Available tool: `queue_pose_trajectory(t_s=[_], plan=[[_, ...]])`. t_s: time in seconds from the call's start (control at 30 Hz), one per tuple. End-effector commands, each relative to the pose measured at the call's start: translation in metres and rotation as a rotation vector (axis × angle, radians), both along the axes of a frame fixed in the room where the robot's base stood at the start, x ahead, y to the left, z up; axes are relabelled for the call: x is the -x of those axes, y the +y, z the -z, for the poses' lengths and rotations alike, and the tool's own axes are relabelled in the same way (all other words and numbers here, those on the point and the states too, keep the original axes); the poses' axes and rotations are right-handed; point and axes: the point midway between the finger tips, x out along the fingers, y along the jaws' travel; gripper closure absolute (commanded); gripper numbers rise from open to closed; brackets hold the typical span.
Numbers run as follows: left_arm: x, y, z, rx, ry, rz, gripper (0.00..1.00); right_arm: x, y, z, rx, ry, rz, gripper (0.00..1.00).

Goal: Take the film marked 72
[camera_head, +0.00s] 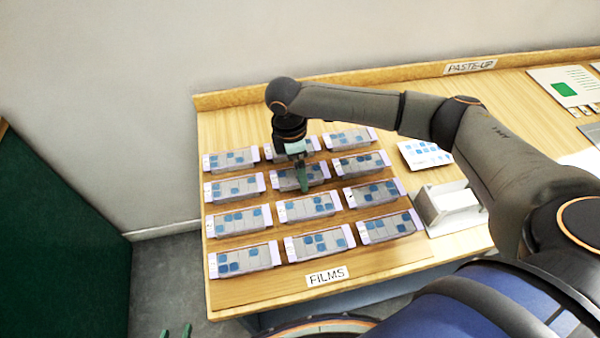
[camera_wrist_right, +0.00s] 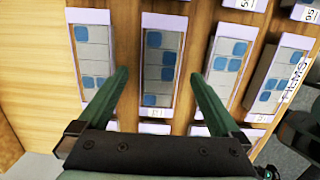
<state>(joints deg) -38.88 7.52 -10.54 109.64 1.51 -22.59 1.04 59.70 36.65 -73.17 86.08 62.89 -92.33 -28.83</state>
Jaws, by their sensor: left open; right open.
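Several grey films with blue squares and pale lilac ends lie in rows on the table. Their marks are too small to read in the head view, so I cannot tell which is 72. My right gripper (camera_head: 303,178) is over a film (camera_head: 287,181) in the middle column, second row from the back. In the right wrist view the open right gripper (camera_wrist_right: 159,76) has one finger on each side of a film (camera_wrist_right: 160,52), with nothing held. The mark on its near end is not clear.
A FILMS sign (camera_head: 327,276) is at the table's front. Neighbouring films stand close on each side. A white holder (camera_head: 450,206) and a card with blue squares (camera_head: 425,154) lie right of the films. A PASTE-UP sign (camera_head: 470,67) is on the back ledge.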

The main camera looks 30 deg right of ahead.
Motion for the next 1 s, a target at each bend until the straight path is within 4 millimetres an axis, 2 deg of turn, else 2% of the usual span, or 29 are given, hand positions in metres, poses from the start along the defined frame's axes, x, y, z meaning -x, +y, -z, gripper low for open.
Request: queue_pose_trajectory(t_s=[0.23,1.0], plan=[[-0.0003,-0.0001,-0.0002,0.000,-0.001,0.000,0.50,0.0001,0.0002,0.0013,-0.001,0.000,-0.001,0.02],[-0.0005,-0.0001,-0.0004,0.000,-0.002,0.000,0.50,0.0000,0.0003,0.0009,-0.001,0.000,0.000,0.89]])
